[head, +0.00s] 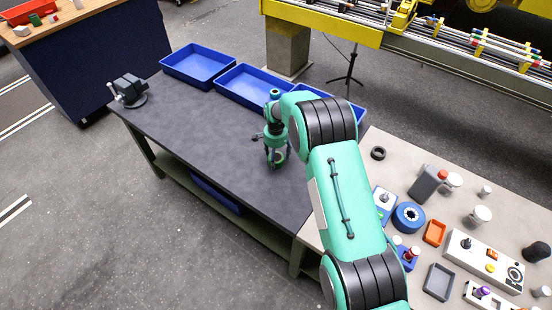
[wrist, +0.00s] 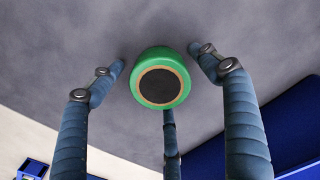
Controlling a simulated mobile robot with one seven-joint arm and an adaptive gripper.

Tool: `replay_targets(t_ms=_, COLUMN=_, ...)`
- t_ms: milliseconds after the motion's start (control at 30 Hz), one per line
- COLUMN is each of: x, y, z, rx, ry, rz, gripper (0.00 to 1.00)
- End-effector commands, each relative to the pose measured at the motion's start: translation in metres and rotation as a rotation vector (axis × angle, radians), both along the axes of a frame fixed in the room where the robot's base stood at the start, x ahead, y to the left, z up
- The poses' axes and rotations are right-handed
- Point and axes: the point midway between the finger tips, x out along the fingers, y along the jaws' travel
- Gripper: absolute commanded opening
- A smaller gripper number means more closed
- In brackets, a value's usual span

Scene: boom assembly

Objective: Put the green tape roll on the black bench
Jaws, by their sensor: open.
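The green tape roll (wrist: 160,56) shows in the wrist view against the dark top of the black bench, one round face with its tan inner ring toward the camera. My gripper (head: 277,164) is low over the middle of the black bench (head: 205,130) in the head view. In the wrist view its three fingers are spread around the roll, with gaps visible at the left and right; whether the lower finger touches it I cannot tell. The roll cannot be made out in the head view, and its contact with the bench top is not clear.
Blue trays (head: 198,64) line the bench's far edge. A vise (head: 130,90) stands at its left end. The pale table (head: 395,165) on the right holds a blue roll (head: 409,217), bottles, small trays and a switch panel. The bench top left of my gripper is clear.

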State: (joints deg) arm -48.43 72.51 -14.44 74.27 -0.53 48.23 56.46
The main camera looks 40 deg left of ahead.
Motion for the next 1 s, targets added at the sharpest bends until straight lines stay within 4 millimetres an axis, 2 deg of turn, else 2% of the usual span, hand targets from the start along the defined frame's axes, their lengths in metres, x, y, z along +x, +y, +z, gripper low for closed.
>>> replay_targets(t_ms=267, x=0.000, y=0.000, z=0.003, rx=0.000, ry=0.000, rz=0.000, gripper=0.77)
replay_targets(t_ms=467, x=0.000, y=0.000, z=0.016, rx=0.001, ry=0.000, rz=0.000, gripper=0.77)
replay_targets(t_ms=667, x=0.001, y=0.001, z=0.040, rx=0.002, ry=-0.001, rz=0.000, gripper=0.77)
replay_targets(t_ms=1000, x=0.001, y=0.002, z=0.090, rx=0.001, ry=-0.001, rz=0.000, gripper=0.77)
